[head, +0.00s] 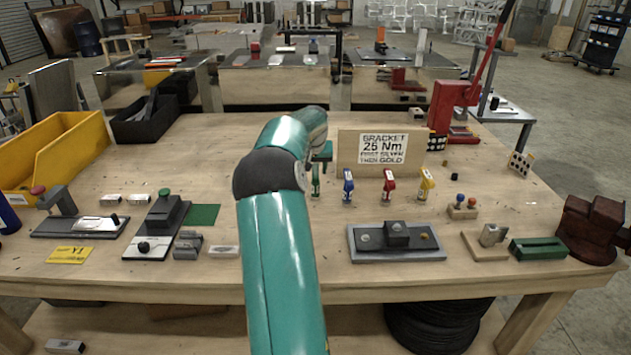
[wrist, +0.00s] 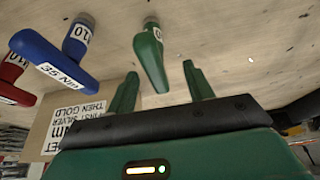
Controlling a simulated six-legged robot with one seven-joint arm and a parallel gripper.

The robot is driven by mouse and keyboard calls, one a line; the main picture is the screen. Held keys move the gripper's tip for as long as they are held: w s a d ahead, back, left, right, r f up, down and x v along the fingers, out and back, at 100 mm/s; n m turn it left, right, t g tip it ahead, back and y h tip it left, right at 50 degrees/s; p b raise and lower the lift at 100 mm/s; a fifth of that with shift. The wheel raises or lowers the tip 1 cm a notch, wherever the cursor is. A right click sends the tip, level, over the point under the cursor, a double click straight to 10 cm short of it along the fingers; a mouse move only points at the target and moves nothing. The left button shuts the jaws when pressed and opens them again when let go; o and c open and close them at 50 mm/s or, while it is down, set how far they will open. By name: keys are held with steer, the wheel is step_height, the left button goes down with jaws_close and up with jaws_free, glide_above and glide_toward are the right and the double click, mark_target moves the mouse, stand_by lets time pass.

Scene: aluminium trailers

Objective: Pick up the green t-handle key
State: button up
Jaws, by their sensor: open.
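The green t-handle key (head: 316,184) stands upright on the workbench, just right of my arm in the head view, its upper part hidden by my gripper. In the wrist view the green key (wrist: 152,58) shows with a white label and lies in line with the gap between my fingers. My gripper (wrist: 160,72) is open and empty, with one dark green finger on each side of the key's handle. I see no clear contact. A blue t-handle key (head: 348,186) stands to its right, and it also shows in the wrist view (wrist: 48,60).
A red key (head: 389,187) and a yellow key (head: 426,184) stand further right. A wooden sign board (head: 348,150) stands close behind the keys. A grey fixture plate (head: 395,243) lies in front. Bare bench lies between plate and keys.

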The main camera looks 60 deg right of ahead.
steer(key=x, duration=0.4)
steer(key=shift+s+d+f, duration=0.1)
steer(key=shift+s+f, duration=0.05)
steer(key=shift+s, duration=0.15)
steer(key=shift+w+d+f, duration=0.15)
steer(key=shift+d+f, duration=0.05)
steer(key=shift+f, duration=0.25)
steer(key=shift+r, duration=0.1)
jaws_close()
